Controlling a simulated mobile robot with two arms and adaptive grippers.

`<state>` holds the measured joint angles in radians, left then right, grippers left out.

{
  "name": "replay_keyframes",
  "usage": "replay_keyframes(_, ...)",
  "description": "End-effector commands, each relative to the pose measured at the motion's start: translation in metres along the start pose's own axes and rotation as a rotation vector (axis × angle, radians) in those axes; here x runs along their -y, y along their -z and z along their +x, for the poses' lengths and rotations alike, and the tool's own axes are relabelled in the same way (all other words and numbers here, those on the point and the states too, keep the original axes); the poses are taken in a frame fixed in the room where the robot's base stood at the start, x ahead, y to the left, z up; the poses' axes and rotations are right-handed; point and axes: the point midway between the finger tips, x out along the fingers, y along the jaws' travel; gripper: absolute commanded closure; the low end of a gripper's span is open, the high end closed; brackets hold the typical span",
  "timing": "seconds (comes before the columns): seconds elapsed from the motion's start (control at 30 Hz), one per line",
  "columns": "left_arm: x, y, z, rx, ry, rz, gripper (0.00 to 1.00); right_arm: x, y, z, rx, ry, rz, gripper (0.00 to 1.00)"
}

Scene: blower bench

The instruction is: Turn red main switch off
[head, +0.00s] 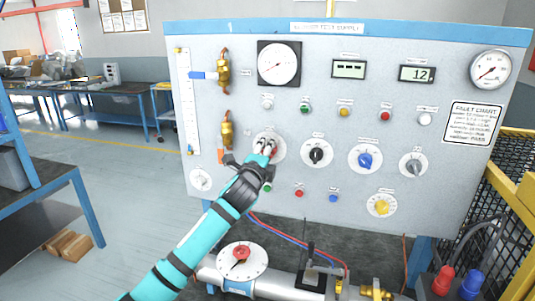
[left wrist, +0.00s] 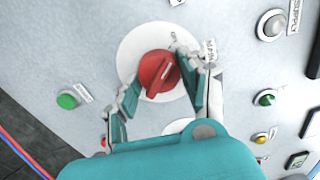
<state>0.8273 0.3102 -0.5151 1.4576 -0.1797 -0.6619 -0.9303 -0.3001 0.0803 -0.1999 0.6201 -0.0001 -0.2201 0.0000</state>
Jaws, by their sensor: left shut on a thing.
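The red main switch (left wrist: 158,73) is a round red knob with a raised grip, on a white round plate (left wrist: 128,50) fixed to the panel. In the left wrist view its pale pointer line slants toward the upper right. My left gripper (left wrist: 160,84) has one finger on each side of the knob and is shut on it. In the head view the gripper (head: 266,150) covers most of the switch, with a little red (head: 273,152) showing beside the fingers. The knob's markings are too small to read. My right gripper is not in view.
The grey panel (head: 320,205) carries a black knob (head: 317,153), a blue knob (head: 365,159), a yellow knob (head: 381,206), gauges and several buttons. Brass valves (head: 223,72) stand at left. A red-handled dial (head: 241,254) and pipework sit below. Yellow mesh fencing (head: 510,205) is at right.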

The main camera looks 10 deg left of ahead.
Motion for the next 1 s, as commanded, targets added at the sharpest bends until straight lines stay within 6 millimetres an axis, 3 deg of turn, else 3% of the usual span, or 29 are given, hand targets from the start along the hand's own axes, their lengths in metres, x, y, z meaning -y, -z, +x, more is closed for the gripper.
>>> replay_keyframes(0.77,-0.0011,0.0001,0.0000,0.000,-0.003,-0.098,0.89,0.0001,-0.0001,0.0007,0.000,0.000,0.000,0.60)
replay_keyframes(0.8,-0.0011,0.0001,0.0000,0.000,-0.003,-0.097,0.52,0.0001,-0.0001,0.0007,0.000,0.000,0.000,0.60)
replay_keyframes(0.93,-0.0008,0.0001,0.0000,0.000,-0.002,-0.096,0.35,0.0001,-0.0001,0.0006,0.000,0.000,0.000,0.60)
replay_keyframes(1.0,-0.0006,0.0001,0.0000,0.000,-0.002,-0.096,0.33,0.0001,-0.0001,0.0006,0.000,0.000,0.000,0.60)
